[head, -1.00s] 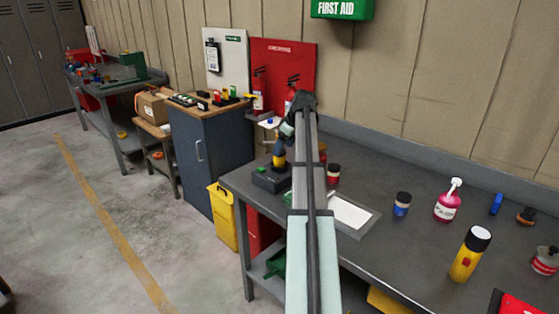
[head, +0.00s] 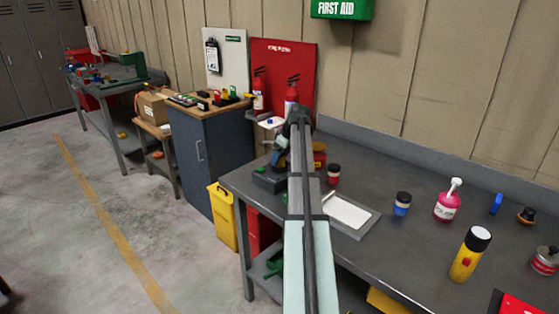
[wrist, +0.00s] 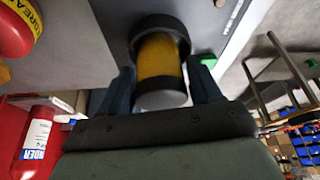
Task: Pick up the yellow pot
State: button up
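The yellow pot (wrist: 160,62) shows in the wrist view, with a dark band at each end. It is between the two fingers of my gripper (wrist: 161,78), and narrow gaps seem to show at its sides. The fingers look open around it. In the head view my gripper (head: 281,154) is over the dark box (head: 268,181) at the left end of the bench. My arm and gripper hide the pot there.
The grey bench (head: 400,245) holds a red pot (head: 333,174), a blue pot (head: 402,204), a pink bottle (head: 448,204) and a yellow-black cylinder (head: 470,255). A white-sheeted board (head: 348,212) lies near my arm. Red extinguishers (head: 291,95) stand behind.

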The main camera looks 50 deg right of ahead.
jog(key=shift+r, duration=0.1)
jog(key=c, duration=0.8)
